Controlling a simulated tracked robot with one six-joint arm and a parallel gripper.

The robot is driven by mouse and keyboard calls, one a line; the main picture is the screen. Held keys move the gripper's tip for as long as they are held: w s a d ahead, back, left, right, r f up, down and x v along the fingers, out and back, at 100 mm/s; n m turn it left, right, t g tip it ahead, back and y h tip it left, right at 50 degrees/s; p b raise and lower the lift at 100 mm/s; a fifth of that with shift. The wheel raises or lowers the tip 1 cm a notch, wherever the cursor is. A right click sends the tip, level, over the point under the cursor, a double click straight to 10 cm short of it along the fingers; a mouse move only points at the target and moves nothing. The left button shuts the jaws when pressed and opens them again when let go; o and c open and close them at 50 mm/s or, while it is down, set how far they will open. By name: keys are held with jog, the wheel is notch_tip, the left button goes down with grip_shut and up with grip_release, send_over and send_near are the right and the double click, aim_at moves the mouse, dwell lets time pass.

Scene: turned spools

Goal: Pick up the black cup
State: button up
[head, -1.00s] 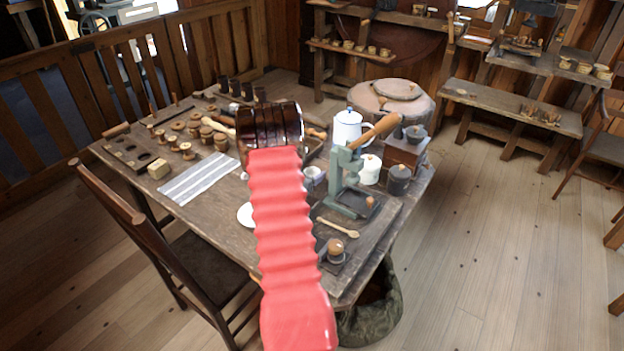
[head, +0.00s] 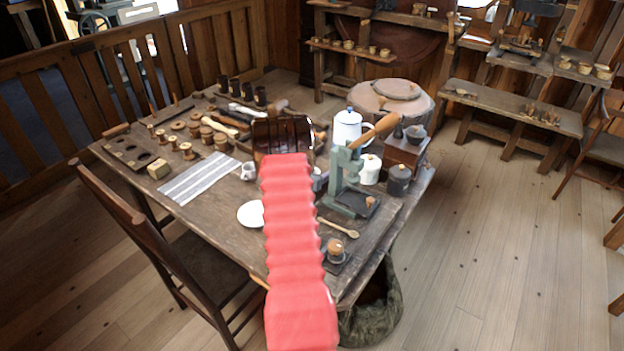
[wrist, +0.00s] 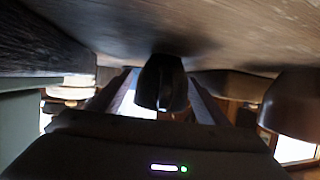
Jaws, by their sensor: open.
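The black cup (wrist: 163,84) is a small dark shape near the middle of the wrist view, where the tabletop fills the upper part of the picture. It shows between my two fingers, which stand apart on its left and right. I cannot tell how deep between them it is, and I see no clear contact. In the head view my gripper (head: 283,135) is low over the middle of the table, and it and my red arm hide that spot. My gripper is open.
The wooden table (head: 215,228) is crowded. A green lever press (head: 345,180), a white pot (head: 347,128) and a grey canister (head: 398,180) stand right of my gripper. A small white cup (head: 248,171) and white saucer (head: 251,214) are left. Several dark cylinders (head: 248,90) stand behind.

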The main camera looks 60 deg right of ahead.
jog(key=shift+c, duration=0.2)
dwell(0.3)
jog(key=c, duration=1.1)
jog(key=shift+r, duration=0.15)
jog(key=shift+c, duration=0.2)
notch_tip(320, 180, up, 10)
dwell(0.4)
